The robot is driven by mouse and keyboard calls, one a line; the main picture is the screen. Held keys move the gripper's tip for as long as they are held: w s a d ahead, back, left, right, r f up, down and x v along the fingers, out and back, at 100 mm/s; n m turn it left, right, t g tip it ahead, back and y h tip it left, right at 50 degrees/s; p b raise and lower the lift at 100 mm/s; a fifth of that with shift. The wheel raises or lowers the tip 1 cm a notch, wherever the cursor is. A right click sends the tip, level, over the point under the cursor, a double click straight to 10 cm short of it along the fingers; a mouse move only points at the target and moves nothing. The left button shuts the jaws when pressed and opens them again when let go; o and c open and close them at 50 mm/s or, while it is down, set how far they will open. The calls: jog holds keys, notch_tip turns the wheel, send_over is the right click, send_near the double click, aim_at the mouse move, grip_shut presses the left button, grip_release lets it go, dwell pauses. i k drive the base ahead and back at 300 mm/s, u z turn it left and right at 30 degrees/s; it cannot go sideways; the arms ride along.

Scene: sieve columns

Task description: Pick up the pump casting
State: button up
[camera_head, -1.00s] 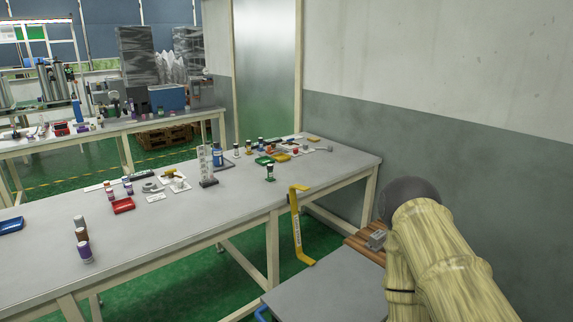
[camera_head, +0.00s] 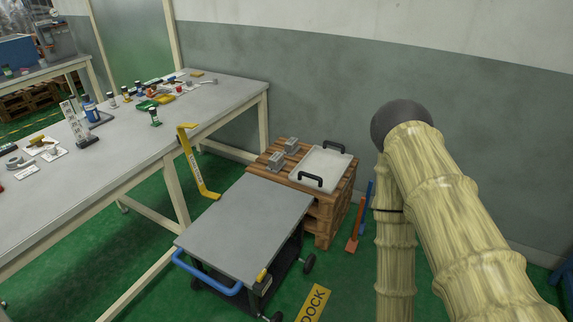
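Two small grey metal blocks lie on the stacked wooden pallets near the wall, left of a white tray. The rear block (camera_head: 291,145) and the front block (camera_head: 276,161) look like castings, but at this size I cannot tell which, if either, is the pump casting. My arm, in a pale yellow ribbed cover with a dark round joint, fills the right side. My gripper is out of view.
The pallet stack (camera_head: 322,222) bears a white tray (camera_head: 329,163) with black handles. A grey-topped cart (camera_head: 245,225) with a blue handle stands in front. A long workbench (camera_head: 110,150) with several small items runs along the left. Green floor shows between them.

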aim_at(276, 163)
jog(key=z, duration=1.15)
jog(key=i, duration=2.55)
jog(key=u, duration=2.95)
